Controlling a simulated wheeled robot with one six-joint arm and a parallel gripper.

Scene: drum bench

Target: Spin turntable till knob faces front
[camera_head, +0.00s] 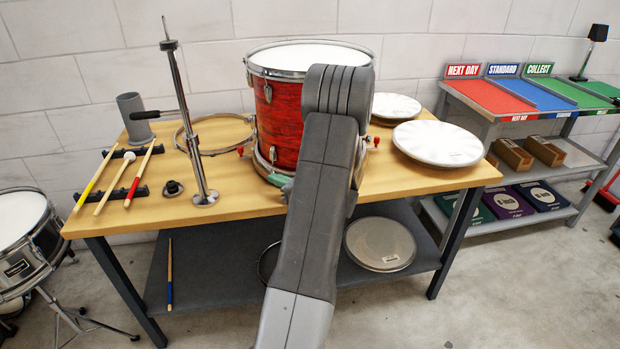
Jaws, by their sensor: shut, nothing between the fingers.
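A red drum (279,121) with a white head and chrome hoops stands upright on the wooden bench (235,200). The turntable under it cannot be made out clearly; my arm covers the drum's right front. Small red knobs show low at the drum's left (240,151) and right (376,141). I cannot tell which knob the task means. A pale green piece (291,175) shows at the drum's front base, partly behind my arm. My arm reaches up across the drum's front right.
A tall metal stand (187,120) rises left of the drum, near a loose hoop (222,135). Drumsticks (140,175) lie on a black rack at the left. White drumheads (438,143) lie at the right. The bench's front left is mostly clear.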

